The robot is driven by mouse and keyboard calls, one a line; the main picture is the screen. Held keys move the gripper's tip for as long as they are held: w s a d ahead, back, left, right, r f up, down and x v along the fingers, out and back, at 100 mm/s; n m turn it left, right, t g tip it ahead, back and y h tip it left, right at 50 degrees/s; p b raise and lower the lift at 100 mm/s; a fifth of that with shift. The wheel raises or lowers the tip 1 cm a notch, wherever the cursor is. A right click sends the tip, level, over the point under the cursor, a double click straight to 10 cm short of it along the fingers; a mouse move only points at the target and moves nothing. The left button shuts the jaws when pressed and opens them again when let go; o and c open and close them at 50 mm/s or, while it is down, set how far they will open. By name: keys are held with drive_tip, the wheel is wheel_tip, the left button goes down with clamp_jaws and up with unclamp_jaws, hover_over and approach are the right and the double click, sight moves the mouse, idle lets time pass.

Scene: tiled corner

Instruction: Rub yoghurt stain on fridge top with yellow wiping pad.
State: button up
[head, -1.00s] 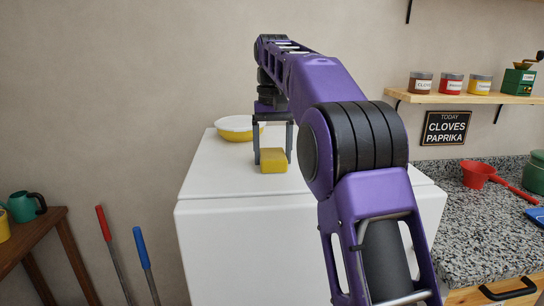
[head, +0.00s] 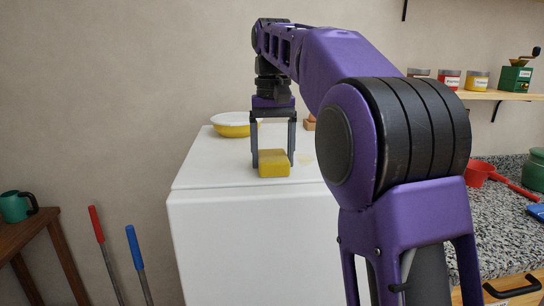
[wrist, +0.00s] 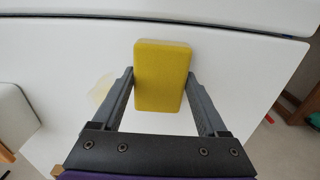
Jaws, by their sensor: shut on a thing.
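My gripper (head: 273,160) is shut on the yellow wiping pad (head: 273,164), which hangs between its two fingers over the white fridge top (head: 205,165). The pad (wrist: 162,78) is also between the fingers in the wrist view. I cannot tell whether its underside touches the surface. The yoghurt stain (head: 306,157) is a faint cream patch just right of the gripper in the head view. In the wrist view the stain (wrist: 102,90) lies left of the pad, beside the left finger, partly hidden by it.
A yellow bowl (head: 232,129) with a white top stands at the back left of the fridge top. A small wooden thing (head: 309,124) shows behind my gripper. The fridge's front edge is close to the pad. A speckled counter (head: 487,236) is at the right.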

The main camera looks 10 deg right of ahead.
wheel_tip(320, 180, up, 6)
drive_tip(key=p, duration=0.7)
idle(0.4)
wheel_tip(320, 180, up, 3)
drive_tip(key=p, duration=0.3)
drive_tip(key=shift+r+p, duration=0.1)
drive_tip(key=shift+p, duration=0.2)
